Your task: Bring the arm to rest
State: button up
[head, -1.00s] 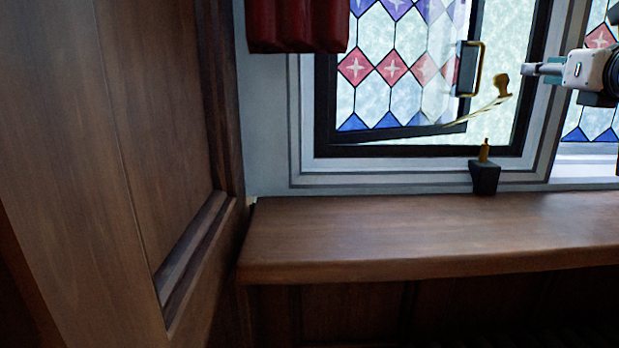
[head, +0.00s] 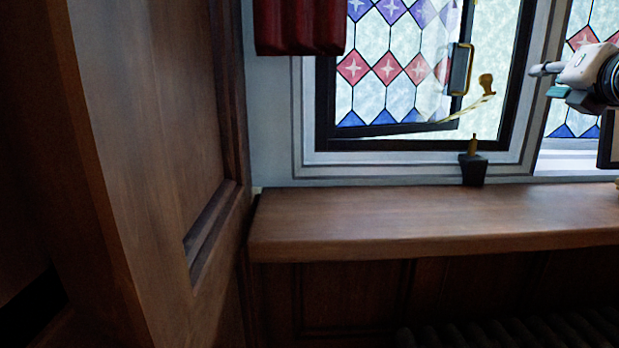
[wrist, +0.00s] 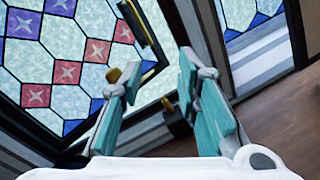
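My gripper (head: 538,70) is at the right of the head view, in front of the window frame and right of the brass stay. In the wrist view my gripper (wrist: 150,82) has its two teal fingers spread apart with nothing held between them. The leaded stained-glass casement (head: 400,70) stands slightly ajar, with a black and brass handle (head: 460,68) on its edge. The thin brass stay ends in a knob (head: 487,84), apart from my gripper in the head view.
A black block with a brass pin (head: 473,168) stands at the frame's foot. A wooden panel (head: 150,150) is at left. Red cloth (head: 298,28) hangs above. A dark ribbed radiator (head: 530,332) is low right.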

jog(key=s+a+f+m+g+y, duration=0.1)
jog(key=s+a+f+m+g, duration=0.5)
jog(key=s+a+f+m, duration=0.4)
jog(key=s+a+f+m+g+y+p, duration=0.1)
jog(key=s+a+f+m+g, duration=0.6)
jog(key=s+f+m, duration=1)
jog(key=s+a+m+y, duration=0.1)
jog(key=a, duration=0.2)
jog(key=shift+s+m, duration=0.15)
jog(key=shift+m, duration=0.15)
jog(key=shift+a, duration=0.1)
